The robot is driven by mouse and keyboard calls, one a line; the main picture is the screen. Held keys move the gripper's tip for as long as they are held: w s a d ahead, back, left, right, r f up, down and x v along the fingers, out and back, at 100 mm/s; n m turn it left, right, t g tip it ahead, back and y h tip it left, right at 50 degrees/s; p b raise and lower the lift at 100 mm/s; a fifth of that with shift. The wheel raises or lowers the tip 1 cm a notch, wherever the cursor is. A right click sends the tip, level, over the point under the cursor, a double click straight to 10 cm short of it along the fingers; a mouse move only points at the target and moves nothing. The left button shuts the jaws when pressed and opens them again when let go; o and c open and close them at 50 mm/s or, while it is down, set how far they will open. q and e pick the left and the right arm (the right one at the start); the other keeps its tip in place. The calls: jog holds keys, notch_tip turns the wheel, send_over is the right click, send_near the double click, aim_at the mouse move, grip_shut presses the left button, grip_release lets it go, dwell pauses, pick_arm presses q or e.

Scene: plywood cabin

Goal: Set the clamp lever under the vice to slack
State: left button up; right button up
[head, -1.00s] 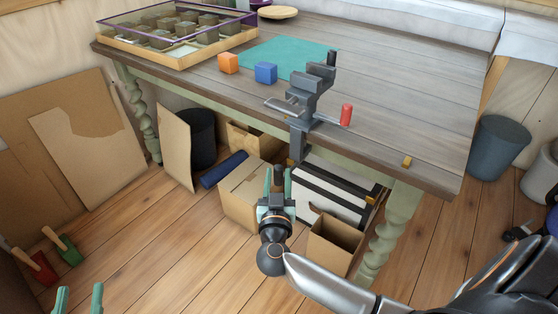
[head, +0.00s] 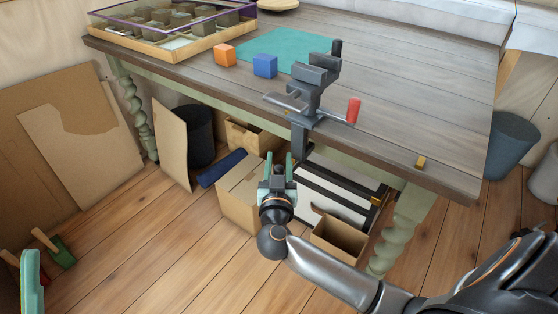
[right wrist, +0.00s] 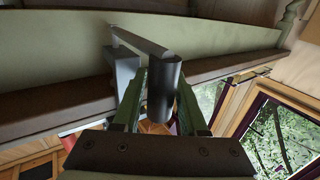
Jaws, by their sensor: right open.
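The grey vice (head: 312,80) is clamped to the front edge of the workbench (head: 400,130), its clamp post (head: 299,140) reaching below the top. In the right wrist view the clamp lever shows as a pale bar (right wrist: 143,40) ending in a dark cylindrical handle (right wrist: 164,88). My right gripper (head: 278,162) is below the bench edge, pointing up, and open. In the right wrist view its green fingers (right wrist: 160,105) stand on either side of the handle; I cannot tell whether they touch it. Part of my left gripper (head: 32,285) shows at the lower left edge.
Under the bench are an open carton (head: 340,238), a closed carton (head: 238,195), a black-and-white case (head: 335,190) and a black bin (head: 200,135). An orange block (head: 225,55) and a blue block (head: 265,65) lie on top. A bench leg (head: 400,230) stands right of the open carton.

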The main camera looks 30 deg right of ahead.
jog(key=shift+c, duration=0.2)
grip_shut()
dwell(1.3)
